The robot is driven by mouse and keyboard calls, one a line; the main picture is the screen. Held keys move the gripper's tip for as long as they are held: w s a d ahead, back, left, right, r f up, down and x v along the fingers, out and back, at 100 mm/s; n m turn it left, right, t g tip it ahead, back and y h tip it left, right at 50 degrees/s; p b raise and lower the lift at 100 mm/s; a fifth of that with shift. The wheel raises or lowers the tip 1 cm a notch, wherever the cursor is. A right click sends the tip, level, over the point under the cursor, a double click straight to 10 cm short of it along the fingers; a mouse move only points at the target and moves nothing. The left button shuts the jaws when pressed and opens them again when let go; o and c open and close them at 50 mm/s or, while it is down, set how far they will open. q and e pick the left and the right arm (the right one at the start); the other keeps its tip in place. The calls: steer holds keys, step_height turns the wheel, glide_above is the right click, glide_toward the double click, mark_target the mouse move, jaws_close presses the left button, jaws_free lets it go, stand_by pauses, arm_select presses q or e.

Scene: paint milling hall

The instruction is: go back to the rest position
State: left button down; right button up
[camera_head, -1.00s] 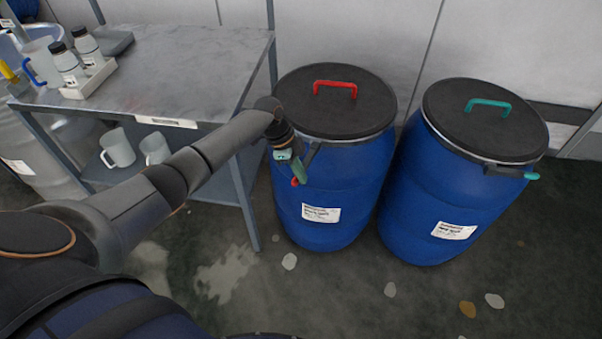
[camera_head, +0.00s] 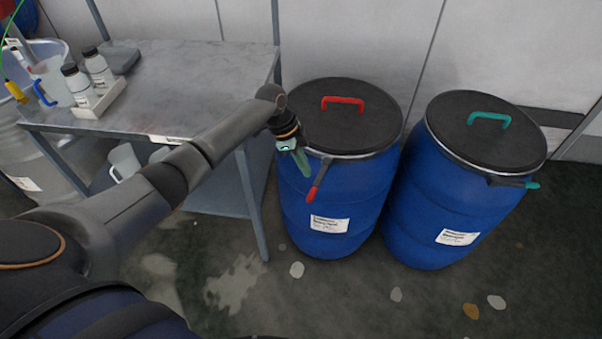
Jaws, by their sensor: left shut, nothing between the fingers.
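My left arm comes in from the left, and its gripper (camera_head: 305,168) points down beside the near-left rim of the blue drum with the red handle (camera_head: 333,225). The gripper is shut with nothing held. The drum's clamp lever with a red tip (camera_head: 313,193) hangs just right of and below the fingers; whether they touch cannot be told. The black lid (camera_head: 350,128) with its red handle (camera_head: 343,103) sits on this drum. My right gripper is not in view.
A second blue drum (camera_head: 420,225) with a teal handle stands close on the right. A grey metal table (camera_head: 190,75) on the left carries bottles in a white tray (camera_head: 100,103) and a jug (camera_head: 53,82). White mugs stand on its lower shelf. The floor in front is clear, with stains.

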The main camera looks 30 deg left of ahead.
arm_select(q)
steer(key=shift+r, duration=0.25)
stand_by(0.3)
steer(key=s+d+f+n+t, duration=0.3)
steer(key=s+d+f+n, duration=0.45)
steer(key=s+f, duration=0.6)
steer(key=s+d+r+n+t+y, duration=0.1)
steer(key=s+n+t, duration=0.4)
steer(key=s, duration=0.7)
steer(key=shift+s+r, duration=0.2)
steer(key=shift+r, duration=0.2)
